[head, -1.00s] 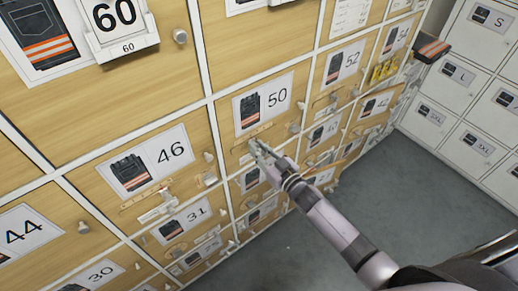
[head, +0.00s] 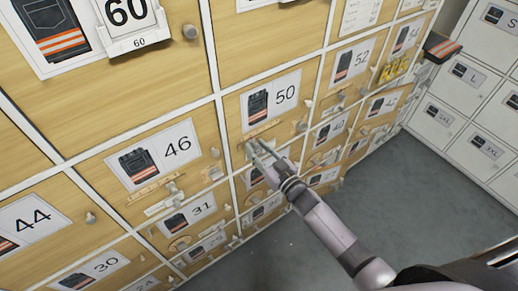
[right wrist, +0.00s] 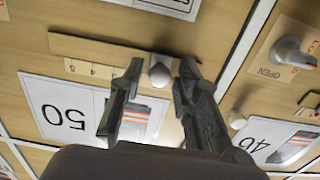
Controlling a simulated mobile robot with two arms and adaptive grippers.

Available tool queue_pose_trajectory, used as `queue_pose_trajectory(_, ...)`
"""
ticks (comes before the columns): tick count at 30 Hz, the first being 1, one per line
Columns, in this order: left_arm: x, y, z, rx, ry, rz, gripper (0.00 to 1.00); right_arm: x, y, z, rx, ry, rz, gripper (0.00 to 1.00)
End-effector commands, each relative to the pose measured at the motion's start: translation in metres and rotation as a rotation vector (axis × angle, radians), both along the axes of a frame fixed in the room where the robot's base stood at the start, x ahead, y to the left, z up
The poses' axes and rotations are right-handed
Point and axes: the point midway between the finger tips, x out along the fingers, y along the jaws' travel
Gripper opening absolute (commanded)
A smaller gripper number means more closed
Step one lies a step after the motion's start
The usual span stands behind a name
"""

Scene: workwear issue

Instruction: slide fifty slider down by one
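The locker door marked 50 (head: 285,96) is in the middle of the head view, with a picture of dark work trousers. Its slider strip (head: 262,132) lies just below the label. In the right wrist view the label 50 (right wrist: 65,112) appears upside down. The wooden slider strip (right wrist: 85,46) carries a pale scale with small digits and a grey knob (right wrist: 160,72). My right gripper (head: 256,148) is at the strip. In the right wrist view its fingers (right wrist: 161,78) stand apart, one on each side of the knob, with gaps showing. My left gripper is out of view.
Door 46 (head: 178,148) with its own fittings is to the left, door 52 (head: 361,58) to the right. A rotary knob marked OPEN (right wrist: 291,52) shows in the right wrist view. White lockers (head: 468,75) stand at the right. Grey floor (head: 390,185) is clear.

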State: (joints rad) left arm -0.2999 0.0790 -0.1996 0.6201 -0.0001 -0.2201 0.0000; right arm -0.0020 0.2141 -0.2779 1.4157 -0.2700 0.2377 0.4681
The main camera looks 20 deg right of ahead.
Motion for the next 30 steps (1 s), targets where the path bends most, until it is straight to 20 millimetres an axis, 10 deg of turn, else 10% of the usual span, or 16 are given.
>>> queue_pose_trajectory(14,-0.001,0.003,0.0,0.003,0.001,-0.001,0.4,-0.007,-0.003,-0.001,0.0,0.001,0.0,0.39)
queue_pose_trajectory(30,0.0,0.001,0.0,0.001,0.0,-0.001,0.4,-0.101,-0.037,-0.001,0.001,0.001,0.0,0.39)
